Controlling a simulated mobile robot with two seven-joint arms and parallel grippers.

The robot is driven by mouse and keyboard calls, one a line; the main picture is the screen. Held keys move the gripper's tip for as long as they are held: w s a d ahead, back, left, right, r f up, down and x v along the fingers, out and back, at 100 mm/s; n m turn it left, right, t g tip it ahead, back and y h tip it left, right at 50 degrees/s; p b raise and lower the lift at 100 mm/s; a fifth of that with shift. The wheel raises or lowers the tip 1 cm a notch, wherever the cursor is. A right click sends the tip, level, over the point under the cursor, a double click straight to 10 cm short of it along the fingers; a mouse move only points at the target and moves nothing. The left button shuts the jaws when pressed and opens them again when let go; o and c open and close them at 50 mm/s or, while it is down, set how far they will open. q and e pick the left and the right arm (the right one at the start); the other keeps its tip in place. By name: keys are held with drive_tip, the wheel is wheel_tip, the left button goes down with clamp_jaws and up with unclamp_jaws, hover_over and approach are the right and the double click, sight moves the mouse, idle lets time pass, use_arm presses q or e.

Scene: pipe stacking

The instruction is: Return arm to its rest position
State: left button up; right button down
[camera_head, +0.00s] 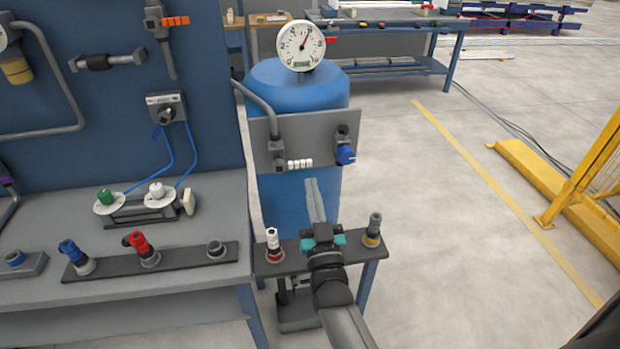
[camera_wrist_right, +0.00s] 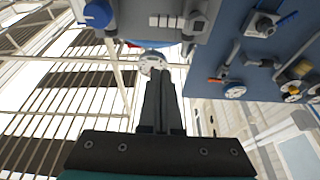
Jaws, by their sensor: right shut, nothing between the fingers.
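My right arm (camera_head: 340,310) reaches up from the bottom middle of the head view. My right gripper (camera_head: 311,184) points away from me, in front of the blue tank (camera_head: 300,90). Its fingers are together and hold nothing. In the right wrist view the gripper (camera_wrist_right: 157,85) is also shut, with its dark fingers side by side and nothing between them. My left gripper is not in view.
A grey plate (camera_head: 310,138) with a blue-handled valve (camera_head: 345,154) is on the tank. A narrow stand (camera_head: 294,262) with fittings is beside and below my gripper. A workbench (camera_head: 215,185) is on the left. Open floor (camera_head: 450,250) lies right, before a yellow fence (camera_head: 595,160).

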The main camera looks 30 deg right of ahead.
drive_tip(key=shift+s+a, duration=0.1)
idle(0.5)
drive_tip(key=s+a+f+n+g+y, duration=0.4)
drive_tip(key=s+a+f+g+y, duration=0.2)
drive_tip(key=f+g+y, duration=0.15)
drive_tip(key=s+a+f+n+g, duration=0.1)
drive_tip(key=s+f+n+g, duration=0.15)
drive_tip(key=s+g, duration=1.2)
drive_tip(key=s+f+t+b, duration=0.15)
drive_tip(key=s+f, duration=0.25)
drive_tip(key=f, duration=0.9)
drive_tip(key=s+f+t, duration=0.2)
drive_tip(key=s+f, duration=0.2)
drive_tip(key=f, duration=0.9)
drive_tip(key=s+d+f+g+h, duration=0.1)
drive_tip(key=s+d+f, duration=0.1)
drive_tip(key=s+f, duration=1)
drive_tip(key=shift+s+d+f+b, duration=0.35)
drive_tip(key=shift+s+b, duration=0.1)
drive_tip(key=shift+s, duration=0.75)
